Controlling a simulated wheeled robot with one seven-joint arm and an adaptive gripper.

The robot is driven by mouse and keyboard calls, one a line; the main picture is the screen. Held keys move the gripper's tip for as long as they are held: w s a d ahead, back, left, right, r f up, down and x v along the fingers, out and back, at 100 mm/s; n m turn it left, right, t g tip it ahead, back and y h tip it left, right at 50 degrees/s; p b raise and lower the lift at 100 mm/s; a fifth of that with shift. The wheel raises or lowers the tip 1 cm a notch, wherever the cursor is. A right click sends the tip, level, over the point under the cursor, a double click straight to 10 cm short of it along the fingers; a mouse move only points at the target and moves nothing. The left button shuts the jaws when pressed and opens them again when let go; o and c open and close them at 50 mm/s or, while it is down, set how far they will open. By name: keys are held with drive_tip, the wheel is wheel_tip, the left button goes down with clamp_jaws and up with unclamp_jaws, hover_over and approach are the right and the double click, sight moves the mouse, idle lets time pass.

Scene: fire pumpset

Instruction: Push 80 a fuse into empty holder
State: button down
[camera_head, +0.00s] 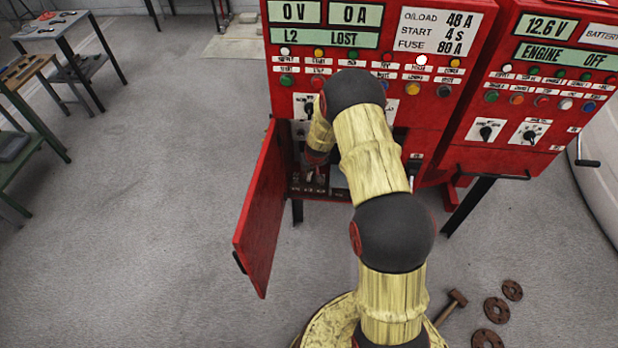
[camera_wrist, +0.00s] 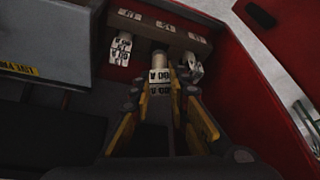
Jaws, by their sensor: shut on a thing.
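In the wrist view my gripper (camera_wrist: 160,90) has its yellow and dark fingers closed around a white fuse (camera_wrist: 159,77) with dark lettering that looks like 80 A. The fuse's pale end points at the middle place of the holder strip (camera_wrist: 147,22). I cannot tell whether the fuse touches its holder. Another white labelled fuse (camera_wrist: 120,49) hangs at the left place. A third pale fuse (camera_wrist: 194,66) is at the right place, partly behind a finger. In the head view my gripper is inside the open red cabinet (camera_head: 405,60), largely hidden by my arm.
The red cabinet door (camera_head: 263,215) stands open left of my arm. A grey box (camera_wrist: 50,40) with a yellow label is left of the fuses. The red side wall (camera_wrist: 245,75) is close on the right. A second red panel (camera_head: 545,90) stands to the right.

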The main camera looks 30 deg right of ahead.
sight(309, 179)
wheel_tip(309, 179, down, 3)
drive_tip(key=shift+b, duration=0.65)
drive_tip(key=shift+s+f, duration=0.35)
drive_tip(key=shift+f, duration=0.1)
drive_tip(key=c, duration=2.1)
unclamp_jaws()
drive_tip(key=shift+a+f, duration=0.1)
drive_tip(key=shift+f, duration=0.05)
drive_tip(key=shift+o, duration=0.6)
drive_tip(key=shift+w+r, duration=0.15)
drive_tip(key=shift+r, duration=0.05)
drive_tip(key=shift+w+r, duration=0.1)
drive_tip(key=shift+r, duration=0.05)
